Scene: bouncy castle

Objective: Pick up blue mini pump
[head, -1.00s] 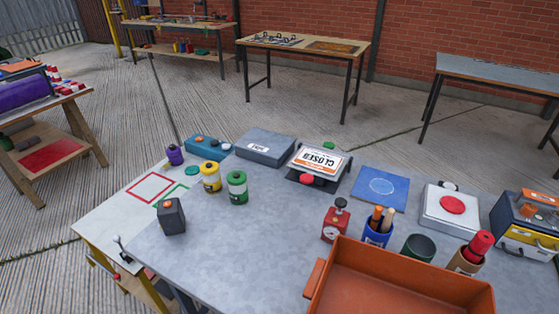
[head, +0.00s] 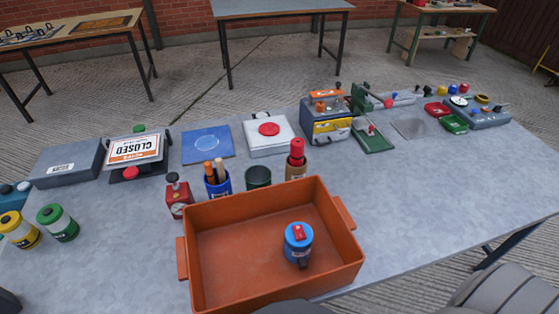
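The blue mini pump (head: 298,243) is a small blue cylinder with a red part on top and a dark part low on its near side. It stands in the right part of the open orange crate (head: 215,295), near the front edge of the table. Neither of my grippers shows in the head view. Grey rounded shapes at the bottom edge look like parts of my own arms.
Behind the crate stand a red device (head: 178,198), a blue cup of sticks (head: 217,181), a dark green cup (head: 258,177) and a red-topped cylinder (head: 296,160). The grey tabletop (head: 430,190) right of the crate is clear.

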